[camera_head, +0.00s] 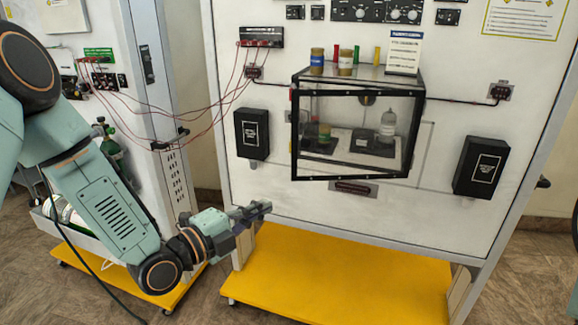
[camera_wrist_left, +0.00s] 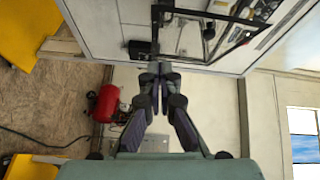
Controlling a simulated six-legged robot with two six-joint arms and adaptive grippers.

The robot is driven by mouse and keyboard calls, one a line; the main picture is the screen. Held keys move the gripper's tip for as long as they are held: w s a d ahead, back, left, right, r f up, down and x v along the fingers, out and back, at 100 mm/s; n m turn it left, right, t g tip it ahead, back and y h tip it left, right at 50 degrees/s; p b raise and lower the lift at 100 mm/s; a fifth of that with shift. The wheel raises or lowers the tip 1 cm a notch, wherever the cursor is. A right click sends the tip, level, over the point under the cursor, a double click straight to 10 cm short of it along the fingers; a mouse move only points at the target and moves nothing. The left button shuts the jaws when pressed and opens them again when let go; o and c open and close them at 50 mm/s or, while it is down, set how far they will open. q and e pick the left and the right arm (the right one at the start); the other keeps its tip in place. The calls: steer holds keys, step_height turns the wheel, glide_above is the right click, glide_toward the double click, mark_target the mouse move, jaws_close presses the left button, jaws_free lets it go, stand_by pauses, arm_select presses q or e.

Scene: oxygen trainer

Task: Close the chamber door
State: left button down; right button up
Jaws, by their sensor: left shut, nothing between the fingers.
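The chamber (camera_head: 298,150) is a clear box with a black frame on the front of the white panel. It also shows at the top of the left wrist view (camera_wrist_left: 205,14). Its front is a black-framed clear door (camera_head: 350,175); I cannot tell for sure whether it stands ajar. Bottles and small items show inside through the clear walls. My left gripper (camera_head: 264,208) is shut and empty, below and left of the chamber, apart from it. Its closed fingers show in the left wrist view (camera_wrist_left: 157,72). My right gripper is not in view.
Jars (camera_head: 346,62) and a small sign (camera_head: 404,52) stand on the chamber top. Black boxes (camera_head: 252,134) (camera_head: 481,166) flank it. Red cables (camera_head: 190,108) hang at the left. A yellow base (camera_head: 340,280) projects below. A red tank (camera_wrist_left: 106,103) stands on the floor.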

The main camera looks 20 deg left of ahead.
arm_select(q)
steer(key=m+p, duration=0.1)
glide_toward(302, 171)
steer(key=w+d, duration=0.3)
steer(key=w, duration=0.1)
steer(key=shift+w+a+f+t, duration=0.25)
steer(key=shift+w+t, duration=0.05)
steer(key=shift+w, duration=0.35)
steer(key=shift+s+d+r, duration=0.1)
steer(key=shift+d, duration=0.05)
